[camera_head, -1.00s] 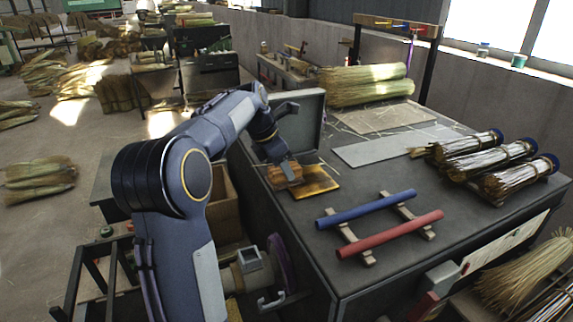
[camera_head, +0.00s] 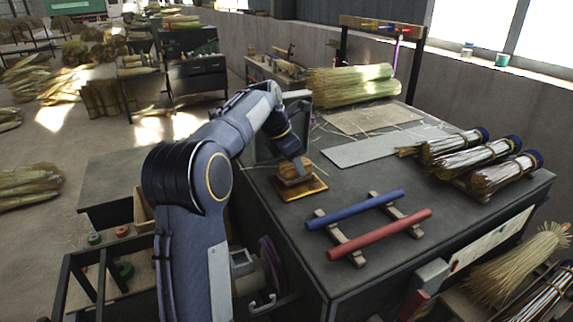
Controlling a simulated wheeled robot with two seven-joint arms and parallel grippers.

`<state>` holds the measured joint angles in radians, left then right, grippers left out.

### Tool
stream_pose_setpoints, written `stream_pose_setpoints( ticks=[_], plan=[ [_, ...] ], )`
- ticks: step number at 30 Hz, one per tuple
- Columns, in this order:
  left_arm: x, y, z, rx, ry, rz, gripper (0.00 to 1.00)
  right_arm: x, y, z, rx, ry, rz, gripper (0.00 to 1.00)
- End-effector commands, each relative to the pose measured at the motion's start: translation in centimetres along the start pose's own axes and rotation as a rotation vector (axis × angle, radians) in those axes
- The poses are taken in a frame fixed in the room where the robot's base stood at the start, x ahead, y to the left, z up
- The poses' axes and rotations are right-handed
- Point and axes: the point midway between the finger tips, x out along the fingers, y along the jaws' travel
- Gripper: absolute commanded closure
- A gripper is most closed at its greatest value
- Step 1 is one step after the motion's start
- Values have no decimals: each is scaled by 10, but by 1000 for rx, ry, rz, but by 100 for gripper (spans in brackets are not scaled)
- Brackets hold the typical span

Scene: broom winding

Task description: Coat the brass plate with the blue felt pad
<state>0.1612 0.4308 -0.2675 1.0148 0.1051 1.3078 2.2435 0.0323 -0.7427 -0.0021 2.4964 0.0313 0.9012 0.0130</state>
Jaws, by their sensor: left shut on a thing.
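The brass plate (camera_head: 310,190) lies flat on the grey workbench top, and its amber front and right edges show. My left gripper (camera_head: 294,162) reaches down from the back left and is shut on a brown, block-like pad (camera_head: 294,175). The pad is over the plate and covers much of its middle and back. No blue face of the pad shows; its underside is hidden, and I cannot tell whether it touches the plate. My right gripper is not in view.
A blue rod (camera_head: 355,208) and a red rod (camera_head: 380,235) rest on wooden supports in front. Bound brooms (camera_head: 475,155) lie at the right, and a pale sheet (camera_head: 365,148) lies behind the rods. A straw bundle (camera_head: 350,85) lies at the back.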

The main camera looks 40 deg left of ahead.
Motion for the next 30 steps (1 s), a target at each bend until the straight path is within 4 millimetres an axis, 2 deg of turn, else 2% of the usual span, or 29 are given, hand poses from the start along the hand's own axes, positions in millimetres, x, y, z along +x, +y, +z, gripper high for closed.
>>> stream_pose_setpoints(
  ticks=[3,11,21,30],
  plan=[
    [4,-1,9,2,-1,0,79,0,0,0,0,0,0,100],
    [9,-1,17,1,0,0,79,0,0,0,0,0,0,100],
    [21,-2,43,2,0,0,79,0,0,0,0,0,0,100],
    [24,-2,47,1,1,-1,79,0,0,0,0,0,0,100]
  ],
)
